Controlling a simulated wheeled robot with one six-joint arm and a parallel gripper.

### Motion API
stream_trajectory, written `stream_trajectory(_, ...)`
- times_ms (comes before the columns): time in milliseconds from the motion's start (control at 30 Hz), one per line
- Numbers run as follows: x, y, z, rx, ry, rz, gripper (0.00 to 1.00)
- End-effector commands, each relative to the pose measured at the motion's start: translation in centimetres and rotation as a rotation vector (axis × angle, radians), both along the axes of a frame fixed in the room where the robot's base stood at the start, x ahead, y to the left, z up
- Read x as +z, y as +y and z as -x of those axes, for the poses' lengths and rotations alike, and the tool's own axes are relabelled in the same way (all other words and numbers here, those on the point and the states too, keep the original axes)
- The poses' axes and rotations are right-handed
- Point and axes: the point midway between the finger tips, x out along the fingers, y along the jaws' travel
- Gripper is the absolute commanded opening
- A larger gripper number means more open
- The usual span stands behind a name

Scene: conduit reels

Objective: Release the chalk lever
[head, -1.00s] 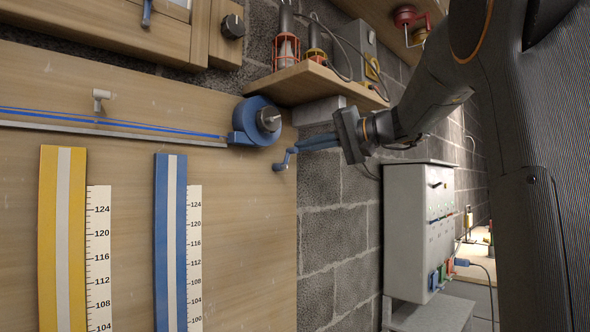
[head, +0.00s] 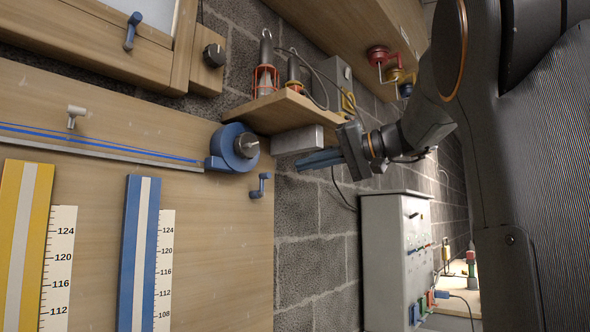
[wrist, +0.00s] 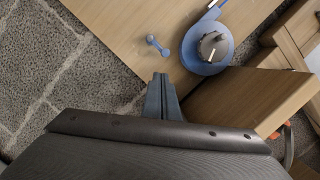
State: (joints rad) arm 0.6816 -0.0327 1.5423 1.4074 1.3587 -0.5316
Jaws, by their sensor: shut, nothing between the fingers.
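The small blue lever (head: 260,186) is on the wooden board, just below and right of the blue reel (head: 235,147). I take it to be the chalk lever, though no label shows. In the wrist view, the lever (wrist: 157,45) lies just beyond my fingertips, with the reel (wrist: 205,45) to its right. My gripper (head: 303,162) is shut and empty, right of the lever and a little higher in the head view, with a visible gap. In the wrist view its blue fingers (wrist: 161,79) are together and do not touch the lever.
A wooden shelf (head: 282,108) with red-caged lamps is close above my gripper, with a grey block (head: 297,140) under it. A grey cabinet (head: 388,255) stands below right. Blue (head: 130,255) and yellow (head: 12,240) strips with scales are on the board.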

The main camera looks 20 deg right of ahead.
Motion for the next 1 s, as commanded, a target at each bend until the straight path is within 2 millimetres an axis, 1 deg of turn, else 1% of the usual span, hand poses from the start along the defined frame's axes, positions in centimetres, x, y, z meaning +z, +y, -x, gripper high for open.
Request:
stream_trajectory(133, 0.1, -0.4, 0.5, -0.001, 0.0, 0.0, 0.0)
stream_trajectory(600, 0.1, -0.4, 0.5, 0.0, -0.001, 0.001, 0.0)
stream_trajectory(667, -0.1, -0.3, 0.4, 0.0, 0.005, 0.0, 0.0)
stream_trajectory(700, -0.5, -0.2, 0.3, 0.0, 0.017, 0.0, 0.0)
stream_trajectory(767, -1.9, 0.2, 0.0, -0.002, 0.053, 0.0, 0.0)
stream_trajectory(867, -6.1, 1.3, -0.8, -0.012, 0.162, 0.008, 0.0)
stream_trajectory(900, -8.4, 1.9, -1.0, -0.015, 0.219, 0.018, 0.0)
stream_trajectory(967, -12.3, 3.0, -1.1, -0.021, 0.315, 0.04, 0.0)
stream_trajectory(1000, -14.9, 3.8, -0.9, -0.025, 0.379, 0.058, 0.0)
